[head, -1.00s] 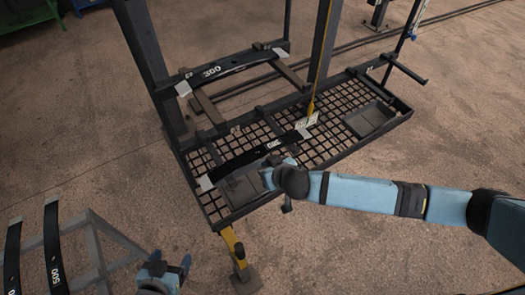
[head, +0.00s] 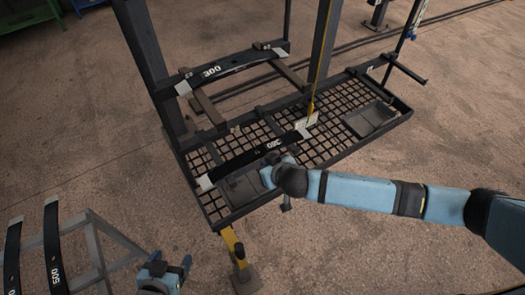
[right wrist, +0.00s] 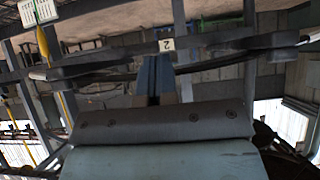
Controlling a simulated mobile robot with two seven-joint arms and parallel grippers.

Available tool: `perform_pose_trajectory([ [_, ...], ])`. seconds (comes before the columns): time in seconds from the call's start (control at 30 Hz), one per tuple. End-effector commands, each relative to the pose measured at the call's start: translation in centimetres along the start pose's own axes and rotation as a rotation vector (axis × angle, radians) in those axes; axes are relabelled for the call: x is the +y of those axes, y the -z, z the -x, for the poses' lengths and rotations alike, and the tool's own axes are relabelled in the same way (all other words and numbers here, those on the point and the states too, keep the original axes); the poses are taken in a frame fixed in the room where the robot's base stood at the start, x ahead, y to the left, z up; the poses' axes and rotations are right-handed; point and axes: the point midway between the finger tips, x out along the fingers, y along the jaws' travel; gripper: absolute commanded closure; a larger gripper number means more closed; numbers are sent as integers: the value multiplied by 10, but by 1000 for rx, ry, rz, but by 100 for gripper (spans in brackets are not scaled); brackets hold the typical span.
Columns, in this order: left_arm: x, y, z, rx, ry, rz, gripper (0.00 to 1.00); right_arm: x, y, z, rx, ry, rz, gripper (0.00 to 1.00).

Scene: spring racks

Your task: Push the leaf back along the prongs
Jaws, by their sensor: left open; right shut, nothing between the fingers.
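A dark leaf (head: 240,158) with pale ends lies at a slant along the front of the rack, above the mesh tray, in the head view. White digits are printed on it. My right gripper (head: 268,174) is shut and empty, close by the leaf's near side; I cannot tell whether it touches. The prongs under the leaf are mostly hidden. My left gripper (head: 171,264) is open and empty at the lower left, away from the rack.
A second leaf marked 300 (head: 212,71) rests further back on the rack. Leaves, one marked 500 (head: 54,255), lie on a grey stand at the lower left. The mesh tray (head: 348,98) holds shallow dark pans. A yellow post (head: 234,243) stands at the front. The floor between is clear.

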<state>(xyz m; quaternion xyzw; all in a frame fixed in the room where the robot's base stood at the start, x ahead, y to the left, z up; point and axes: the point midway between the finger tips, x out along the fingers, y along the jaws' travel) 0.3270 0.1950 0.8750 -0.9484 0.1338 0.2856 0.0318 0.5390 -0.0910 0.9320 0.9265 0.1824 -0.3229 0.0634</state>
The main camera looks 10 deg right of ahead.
Motion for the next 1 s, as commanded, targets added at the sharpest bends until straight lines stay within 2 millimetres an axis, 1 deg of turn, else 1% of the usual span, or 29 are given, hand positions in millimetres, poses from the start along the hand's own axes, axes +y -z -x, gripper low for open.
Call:
perform_pose_trajectory([
  [1.0,0,-3,-2,1,1,0,22,0,26,-33,1,-1,0,100],
])
